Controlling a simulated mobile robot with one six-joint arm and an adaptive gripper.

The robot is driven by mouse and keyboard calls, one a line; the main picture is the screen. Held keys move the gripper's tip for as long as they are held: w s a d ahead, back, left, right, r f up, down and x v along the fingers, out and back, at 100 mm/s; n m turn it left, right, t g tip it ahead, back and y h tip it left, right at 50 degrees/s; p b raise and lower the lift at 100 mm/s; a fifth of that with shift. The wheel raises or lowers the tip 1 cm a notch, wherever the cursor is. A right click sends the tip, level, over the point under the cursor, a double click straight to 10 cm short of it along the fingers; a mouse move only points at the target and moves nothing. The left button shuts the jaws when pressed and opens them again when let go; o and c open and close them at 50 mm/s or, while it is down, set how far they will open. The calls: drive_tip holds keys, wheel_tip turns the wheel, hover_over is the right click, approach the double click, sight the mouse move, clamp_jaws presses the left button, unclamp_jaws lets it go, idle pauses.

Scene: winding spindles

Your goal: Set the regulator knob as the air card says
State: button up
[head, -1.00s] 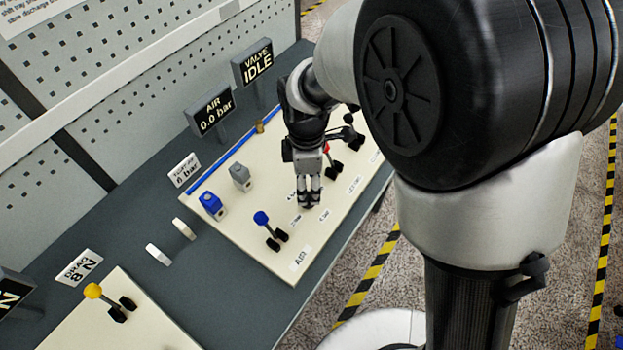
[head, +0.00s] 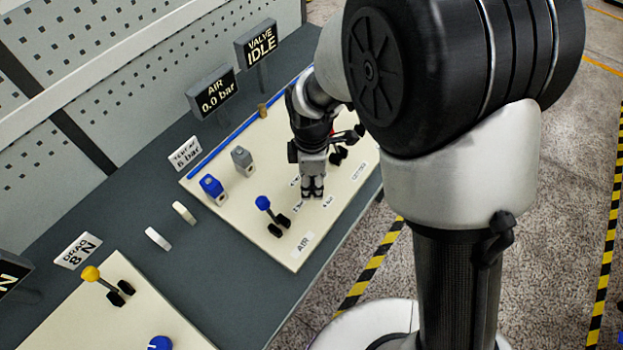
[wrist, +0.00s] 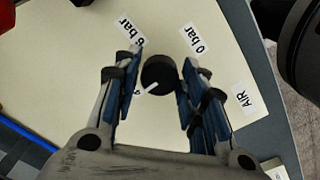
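The regulator knob (wrist: 158,72) is dark and round, with a white pointer mark toward the lower left in the wrist view. My gripper (wrist: 161,68) has one finger on each side of it, apparently with narrow gaps. In the head view my gripper (head: 312,190) points down at the board and hides the knob. Labels "6 bar" (wrist: 131,32) and "0 bar" (wrist: 195,39) lie beyond the knob; another label is mostly hidden by the left finger. The air card (head: 185,153) reads 6 bar. The AIR display (head: 213,91) reads 0.0 bar.
On the cream board (head: 230,219) stand a blue-topped lever (head: 264,204), a blue block (head: 212,188) and a grey block (head: 242,160). A VALVE IDLE display (head: 257,47) stands behind. A yellow-topped lever (head: 91,274) is on the nearer board.

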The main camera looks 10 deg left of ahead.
drive_tip(key=c, duration=0.6)
drive_tip(key=shift+m, duration=0.3)
drive_tip(key=m+p, duration=0.1)
drive_tip(key=m, duration=0.1)
drive_tip(key=shift+r+m, duration=0.1)
drive_tip(key=shift+m, duration=0.3)
drive_tip(key=m+p, duration=0.2)
drive_tip(key=m, duration=0.2)
drive_tip(key=shift+m, duration=0.3)
drive_tip(key=m+p, duration=0.1)
drive_tip(key=m, duration=0.4)
drive_tip(key=shift+m+p, duration=0.5)
drive_tip(key=shift+m, duration=1.9)
